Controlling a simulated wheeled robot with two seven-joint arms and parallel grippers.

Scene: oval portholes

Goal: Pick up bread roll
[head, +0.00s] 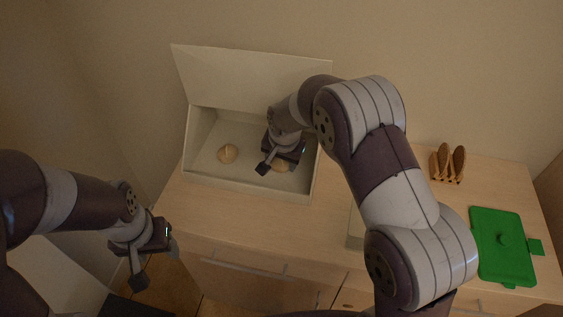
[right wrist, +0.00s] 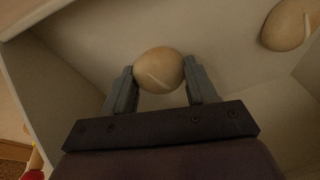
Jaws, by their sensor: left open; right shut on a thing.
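A bread roll (right wrist: 158,70), round and tan with a pale slash, is between the fingers of my right gripper (right wrist: 160,88) in the right wrist view. The fingers touch it on both sides. In the head view my right gripper (head: 276,166) reaches down inside an open white box, and this roll (head: 281,168) shows partly beneath it. A second bread roll (head: 228,153) lies on the box floor to the left; it also shows at the upper right of the right wrist view (right wrist: 288,24). My left gripper (head: 156,266) is open and empty, in front of the counter.
The white box (head: 247,191) has its lid (head: 245,78) raised at the back; its walls surround both rolls. A wooden holder with brown items (head: 448,163) and a green lidded thing (head: 503,252) stand on the right of the wooden counter (head: 225,217).

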